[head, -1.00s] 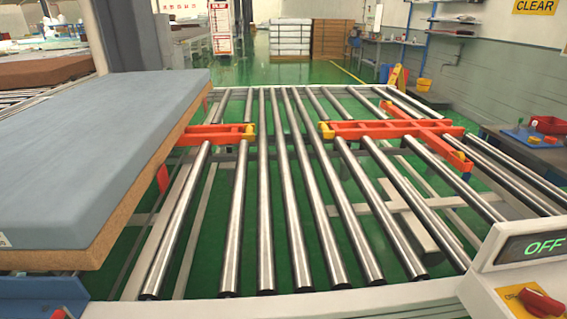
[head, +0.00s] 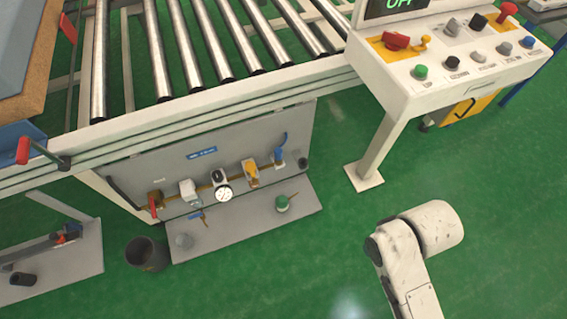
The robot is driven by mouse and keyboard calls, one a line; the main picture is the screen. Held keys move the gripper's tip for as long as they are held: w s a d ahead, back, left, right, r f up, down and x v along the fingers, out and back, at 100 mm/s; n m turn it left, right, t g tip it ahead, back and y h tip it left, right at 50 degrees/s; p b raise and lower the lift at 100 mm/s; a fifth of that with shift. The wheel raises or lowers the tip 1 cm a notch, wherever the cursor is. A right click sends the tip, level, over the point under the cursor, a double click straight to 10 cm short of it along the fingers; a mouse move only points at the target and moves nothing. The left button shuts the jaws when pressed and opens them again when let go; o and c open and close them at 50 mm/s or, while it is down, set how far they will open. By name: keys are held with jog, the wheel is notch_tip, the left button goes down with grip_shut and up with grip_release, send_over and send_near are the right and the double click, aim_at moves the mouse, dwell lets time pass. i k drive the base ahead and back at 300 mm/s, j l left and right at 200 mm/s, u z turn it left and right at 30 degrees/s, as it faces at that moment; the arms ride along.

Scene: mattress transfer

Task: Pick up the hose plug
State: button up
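I cannot tell for sure which item is the hose plug. In the head view, a grey shelf (head: 240,222) juts out below the conveyor. The upright panel (head: 135,170) behind carries several valves and a round white gauge (head: 224,194). My white arm shows at the lower right, apart from the shelf; my gripper is not visible.
The roller conveyor frame (head: 215,104) overhangs the panel. A control console (head: 450,60) on a leg (head: 366,170) stands to the right. A dark open bin (head: 146,253) is on the floor left of the shelf. Green floor is clear in front.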

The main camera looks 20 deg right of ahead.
aim_at(278, 151)
jog(key=i+j+z, duration=0.1)
jog(key=i+j, duration=0.15)
jog(key=i+j+z, duration=0.1)
jog(key=i+j, duration=0.15)
jog(key=j, duration=0.15)
jog(key=i+j+z, duration=0.15)
jog(key=j, duration=0.25)
jog(key=i+j+z, duration=0.1)
jog(key=i+j, duration=0.2)
jog(key=i+j+z, duration=0.1)
jog(key=j, duration=0.4)
jog(key=i+j+z, duration=0.1)
jog(key=i+j, duration=0.2)
jog(key=j, duration=0.15)
